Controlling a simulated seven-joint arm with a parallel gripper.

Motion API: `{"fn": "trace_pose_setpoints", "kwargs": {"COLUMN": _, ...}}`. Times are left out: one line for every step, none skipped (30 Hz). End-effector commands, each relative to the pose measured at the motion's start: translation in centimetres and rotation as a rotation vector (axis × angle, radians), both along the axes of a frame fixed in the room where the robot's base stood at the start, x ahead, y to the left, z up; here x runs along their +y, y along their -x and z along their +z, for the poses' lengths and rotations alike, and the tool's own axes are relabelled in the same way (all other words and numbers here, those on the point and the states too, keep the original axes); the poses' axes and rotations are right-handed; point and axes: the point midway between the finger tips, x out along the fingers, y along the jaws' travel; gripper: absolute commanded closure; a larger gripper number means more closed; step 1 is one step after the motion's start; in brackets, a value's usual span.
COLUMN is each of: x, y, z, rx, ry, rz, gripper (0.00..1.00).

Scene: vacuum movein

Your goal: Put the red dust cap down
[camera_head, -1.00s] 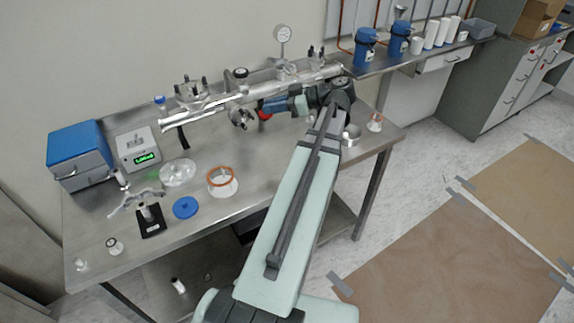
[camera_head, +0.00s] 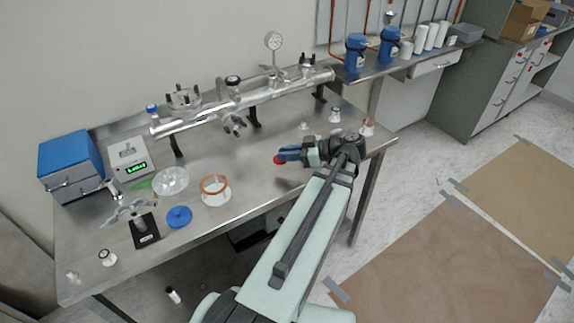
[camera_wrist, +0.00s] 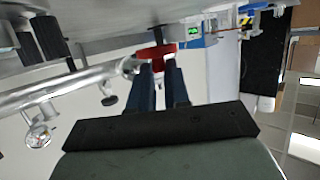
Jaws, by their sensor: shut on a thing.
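The red dust cap (camera_head: 279,159) is at the tip of my gripper (camera_head: 284,157), above the steel bench (camera_head: 255,185). In the wrist view the red cap (camera_wrist: 156,51) sits between the two dark blue fingertips (camera_wrist: 161,66), which are shut on it. In the head view the cap is mostly hidden by the fingers. It is clear of the steel vacuum tube (camera_head: 205,117) behind it. I cannot tell how far the cap is above the bench top.
A glass ring with an orange rim (camera_head: 215,190), a blue disc (camera_head: 179,217) and a clear glass dish (camera_head: 170,181) stand to the left. Small white-based fittings (camera_head: 307,142) stand at the back right. The bench below and left of my gripper is clear.

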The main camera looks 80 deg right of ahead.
Motion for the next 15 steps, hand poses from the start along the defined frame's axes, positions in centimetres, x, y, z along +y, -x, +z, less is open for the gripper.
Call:
{"fn": "trace_pose_setpoints", "kwargs": {"x": 0.0, "y": 0.0, "z": -0.3, "rx": 0.000, "ry": -0.001, "rz": 0.000, "gripper": 1.00}}
{"fn": "trace_pose_setpoints", "kwargs": {"x": 0.0, "y": 0.0, "z": -0.5, "rx": 0.000, "ry": -0.001, "rz": 0.000, "gripper": 1.00}}
{"fn": "trace_pose_setpoints", "kwargs": {"x": 0.0, "y": 0.0, "z": -0.6, "rx": 0.000, "ry": -0.001, "rz": 0.000, "gripper": 1.00}}
{"fn": "trace_pose_setpoints", "kwargs": {"x": 0.0, "y": 0.0, "z": -0.7, "rx": 0.000, "ry": -0.001, "rz": 0.000, "gripper": 1.00}}
{"fn": "trace_pose_setpoints", "kwargs": {"x": 0.0, "y": 0.0, "z": -0.7, "rx": 0.000, "ry": -0.001, "rz": 0.000, "gripper": 1.00}}
{"fn": "trace_pose_setpoints", "kwargs": {"x": 0.0, "y": 0.0, "z": -0.8, "rx": 0.000, "ry": -0.001, "rz": 0.000, "gripper": 1.00}}
{"fn": "trace_pose_setpoints", "kwargs": {"x": 0.0, "y": 0.0, "z": -0.9, "rx": 0.000, "ry": -0.001, "rz": 0.000, "gripper": 1.00}}
{"fn": "trace_pose_setpoints", "kwargs": {"x": 0.0, "y": 0.0, "z": -1.1, "rx": 0.000, "ry": -0.001, "rz": 0.000, "gripper": 1.00}}
{"fn": "trace_pose_setpoints", "kwargs": {"x": 0.0, "y": 0.0, "z": -1.3, "rx": 0.000, "ry": -0.001, "rz": 0.001, "gripper": 1.00}}
{"fn": "trace_pose_setpoints", "kwargs": {"x": 0.0, "y": 0.0, "z": -1.6, "rx": 0.000, "ry": -0.001, "rz": 0.001, "gripper": 1.00}}
{"fn": "trace_pose_setpoints", "kwargs": {"x": 0.0, "y": 0.0, "z": -1.9, "rx": 0.000, "ry": -0.001, "rz": 0.001, "gripper": 1.00}}
{"fn": "trace_pose_setpoints", "kwargs": {"x": 0.0, "y": 0.0, "z": -2.3, "rx": 0.000, "ry": -0.002, "rz": 0.000, "gripper": 1.00}}
{"fn": "trace_pose_setpoints", "kwargs": {"x": 0.0, "y": 0.0, "z": -2.6, "rx": -0.001, "ry": -0.003, "rz": 0.000, "gripper": 1.00}}
{"fn": "trace_pose_setpoints", "kwargs": {"x": 0.0, "y": 0.0, "z": -3.0, "rx": -0.001, "ry": -0.003, "rz": 0.000, "gripper": 1.00}}
{"fn": "trace_pose_setpoints", "kwargs": {"x": 0.0, "y": 0.0, "z": -3.4, "rx": 0.000, "ry": -0.002, "rz": 0.000, "gripper": 1.00}}
